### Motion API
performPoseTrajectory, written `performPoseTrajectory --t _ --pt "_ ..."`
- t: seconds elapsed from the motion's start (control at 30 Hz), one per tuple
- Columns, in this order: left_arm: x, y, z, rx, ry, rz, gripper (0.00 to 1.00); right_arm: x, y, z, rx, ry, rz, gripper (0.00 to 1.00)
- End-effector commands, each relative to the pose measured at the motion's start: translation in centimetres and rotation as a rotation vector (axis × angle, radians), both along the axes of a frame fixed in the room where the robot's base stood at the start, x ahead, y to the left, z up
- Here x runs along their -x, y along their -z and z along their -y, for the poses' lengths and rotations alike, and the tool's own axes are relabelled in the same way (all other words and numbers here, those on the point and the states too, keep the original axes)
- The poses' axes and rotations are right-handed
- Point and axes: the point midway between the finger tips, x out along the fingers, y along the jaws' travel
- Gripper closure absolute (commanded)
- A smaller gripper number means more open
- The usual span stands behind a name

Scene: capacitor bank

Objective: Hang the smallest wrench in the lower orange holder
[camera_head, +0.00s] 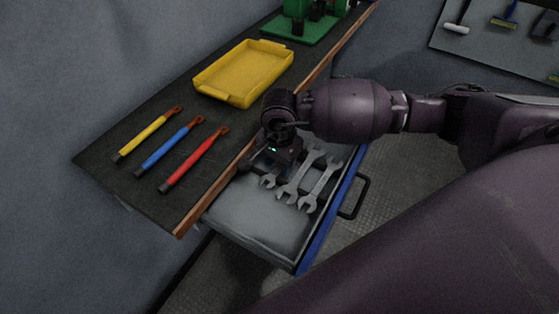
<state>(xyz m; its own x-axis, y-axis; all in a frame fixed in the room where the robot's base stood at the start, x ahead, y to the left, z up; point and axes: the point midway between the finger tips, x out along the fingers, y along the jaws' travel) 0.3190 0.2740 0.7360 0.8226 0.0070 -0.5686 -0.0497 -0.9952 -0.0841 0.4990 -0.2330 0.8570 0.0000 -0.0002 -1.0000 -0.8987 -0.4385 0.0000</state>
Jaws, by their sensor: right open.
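Three grey wrenches lie side by side in the open drawer (250,218). The leftmost wrench (268,181) looks the smallest, though its far part is hidden under my right gripper. The middle wrench (294,182) and the right wrench (319,184) show more fully and look longer. My right gripper (268,166) points down into the drawer, open, over the leftmost wrench. I cannot tell whether its fingers touch the wrench. My left gripper is not in view. No orange holder shows in this view.
The dark worktop (120,190) beside the drawer carries a yellow tray (243,72), a green stand (300,28), and yellow, blue and red-handled tools (193,162). The drawer's handle (358,197) sticks out over open floor. A panel with hanging tools (480,40) is at the upper right.

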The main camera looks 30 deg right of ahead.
Motion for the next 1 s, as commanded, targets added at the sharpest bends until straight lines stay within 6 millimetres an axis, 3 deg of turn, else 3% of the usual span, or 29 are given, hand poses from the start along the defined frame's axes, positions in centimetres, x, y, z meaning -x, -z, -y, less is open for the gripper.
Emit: performPoseTrajectory --t 0.2,0.7,1.0 --pt "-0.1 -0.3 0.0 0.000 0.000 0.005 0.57 0.0 -0.2 0.0 -0.001 0.001 0.000 0.58" --pt "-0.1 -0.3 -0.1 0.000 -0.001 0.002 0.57 -1.0 -8.8 0.1 0.000 0.000 0.004 0.58" --pt "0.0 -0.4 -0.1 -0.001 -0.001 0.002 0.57 -1.0 -10.8 0.1 0.000 0.000 0.000 0.58"
